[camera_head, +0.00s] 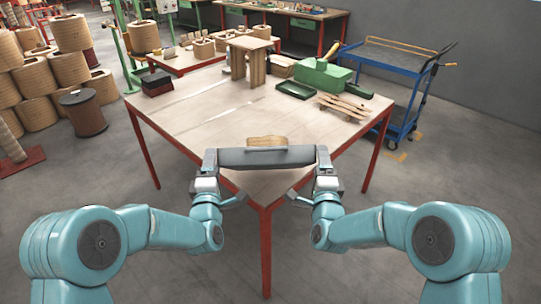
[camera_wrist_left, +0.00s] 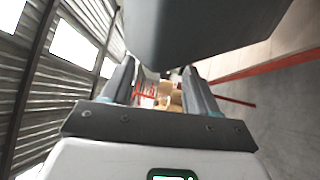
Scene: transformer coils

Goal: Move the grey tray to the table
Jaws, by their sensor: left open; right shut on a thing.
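The grey tray (camera_head: 267,160) is level between my two grippers, over the near corner of the wooden table (camera_head: 215,125). I cannot tell whether it touches the tabletop. A tan wooden piece (camera_head: 267,141) shows above its far rim. My left gripper (camera_head: 211,159) is at the tray's left end with its fingers open. In the left wrist view the tray's dark underside (camera_wrist_left: 200,35) fills the top, just beyond the parted fingers (camera_wrist_left: 160,80). My right gripper (camera_head: 323,156) is shut on the tray's right end.
On the table's far side are a green toolbox (camera_head: 322,75), a dark green tray (camera_head: 295,90), wooden slats (camera_head: 345,106), a wooden stand (camera_head: 249,58) and a dark red box (camera_head: 156,84). The table's middle is clear. A blue cart (camera_head: 400,90) stands right; coils (camera_head: 70,68) are stacked left.

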